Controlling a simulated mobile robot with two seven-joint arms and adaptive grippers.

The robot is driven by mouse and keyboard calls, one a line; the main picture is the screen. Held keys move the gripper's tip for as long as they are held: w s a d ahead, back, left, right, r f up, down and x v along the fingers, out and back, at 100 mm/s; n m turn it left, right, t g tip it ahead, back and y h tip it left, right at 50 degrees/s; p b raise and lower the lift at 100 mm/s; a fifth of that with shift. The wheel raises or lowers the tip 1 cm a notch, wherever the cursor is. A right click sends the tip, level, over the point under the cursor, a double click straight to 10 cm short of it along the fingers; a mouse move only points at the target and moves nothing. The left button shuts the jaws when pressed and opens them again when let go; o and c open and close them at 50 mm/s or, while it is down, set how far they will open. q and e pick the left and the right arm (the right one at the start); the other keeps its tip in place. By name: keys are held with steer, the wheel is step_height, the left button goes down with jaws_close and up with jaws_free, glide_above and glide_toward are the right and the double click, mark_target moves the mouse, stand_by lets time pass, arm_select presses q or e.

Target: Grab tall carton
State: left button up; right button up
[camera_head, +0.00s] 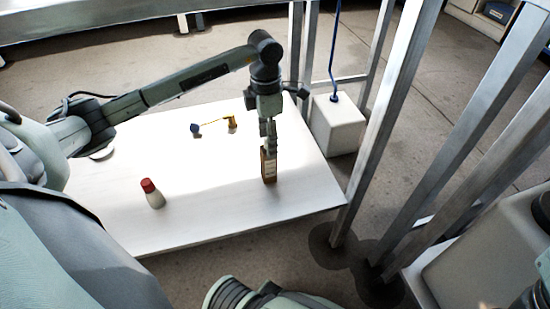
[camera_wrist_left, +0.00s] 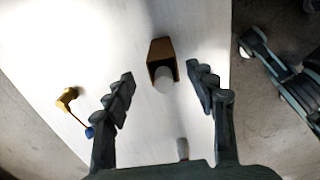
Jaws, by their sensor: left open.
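The tall carton (camera_head: 269,168), a narrow brown box with a pale label, stands upright near the right part of the white table. My left gripper (camera_head: 268,138) points down directly over it, and its fingers overlap the carton's top in the head view. In the left wrist view the carton (camera_wrist_left: 159,49) lies between the two spread fingers of my left gripper (camera_wrist_left: 160,76), with a gap on each side. A whitish round shape shows at the carton's near end. The gripper is open and holds nothing.
A white bottle with a red cap (camera_head: 151,192) stands at the table's front left. A yellow object (camera_head: 232,121) and a blue one (camera_head: 195,129) lie behind. Metal posts (camera_head: 385,120) and a white box (camera_head: 337,125) stand right of the table (camera_head: 215,215).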

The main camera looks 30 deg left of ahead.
mark_target(268, 164)
arm_select(q)
step_height(268, 164, down, 7)
steer(key=shift+s+d+f+b, duration=0.1)
steer(key=shift+s+d+b, duration=0.05)
steer(key=shift+b, duration=0.9)
steer(key=shift+c, duration=0.6)
steer(key=c, duration=1.1)
